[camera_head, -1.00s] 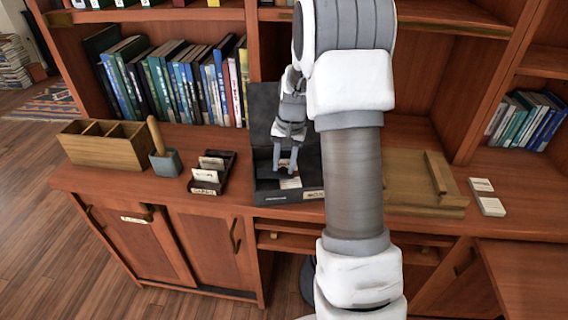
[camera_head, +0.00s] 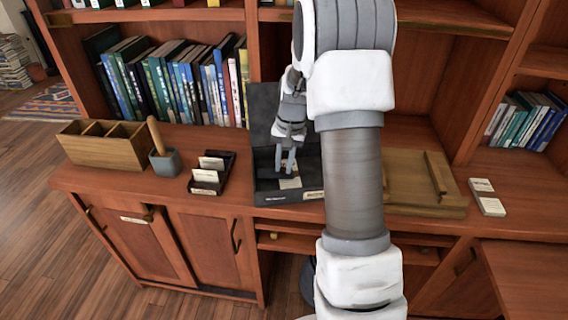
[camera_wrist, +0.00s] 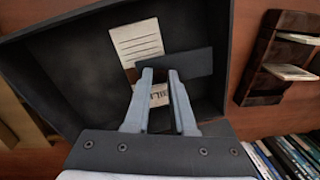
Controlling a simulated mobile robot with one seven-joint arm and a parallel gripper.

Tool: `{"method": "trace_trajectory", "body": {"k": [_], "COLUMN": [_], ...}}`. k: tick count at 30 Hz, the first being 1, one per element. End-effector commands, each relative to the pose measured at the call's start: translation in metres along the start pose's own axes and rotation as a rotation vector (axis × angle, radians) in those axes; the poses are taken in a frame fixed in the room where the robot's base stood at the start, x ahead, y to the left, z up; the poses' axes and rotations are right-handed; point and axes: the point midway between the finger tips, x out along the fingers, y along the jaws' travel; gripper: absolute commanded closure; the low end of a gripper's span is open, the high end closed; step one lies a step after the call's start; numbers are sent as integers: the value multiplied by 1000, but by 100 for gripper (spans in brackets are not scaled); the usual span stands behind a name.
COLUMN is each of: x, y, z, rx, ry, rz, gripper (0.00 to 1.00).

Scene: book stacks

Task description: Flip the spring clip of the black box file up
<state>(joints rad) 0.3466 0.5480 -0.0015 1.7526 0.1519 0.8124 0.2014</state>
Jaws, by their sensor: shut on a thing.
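The black box file (camera_head: 275,199) stands open on the wooden counter, its lid (camera_head: 262,103) raised at the back. In the wrist view the box interior (camera_wrist: 80,62) fills the middle. The spring clip (camera_wrist: 194,64) is a dark flat plate lying across the cards inside. My gripper (camera_head: 285,173) reaches down into the box from above. In the wrist view my gripper (camera_wrist: 160,74) has its fingertips shut on the clip near the plate's left end. A lined card (camera_wrist: 138,42) and a lettered card (camera_wrist: 160,95) lie partly under the clip. In the head view the clip is too small to make out clearly.
Left of the box are a card holder (camera_head: 206,181), a grey pot with a wooden handle (camera_head: 165,163) and a divided wooden tray (camera_head: 103,157). A wooden board (camera_head: 405,200) lies to the right, partly behind my arm. Books (camera_head: 180,85) stand behind.

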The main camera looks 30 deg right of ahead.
Motion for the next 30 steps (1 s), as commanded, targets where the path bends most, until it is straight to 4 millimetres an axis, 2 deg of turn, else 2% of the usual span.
{"method": "trace_trajectory", "body": {"k": [20, 30], "x": [-2, -14], "y": [-1, -9], "z": [0, 2], "rx": [-2, -13], "ry": [3, 45], "rz": [8, 139], "gripper": [100, 100]}}
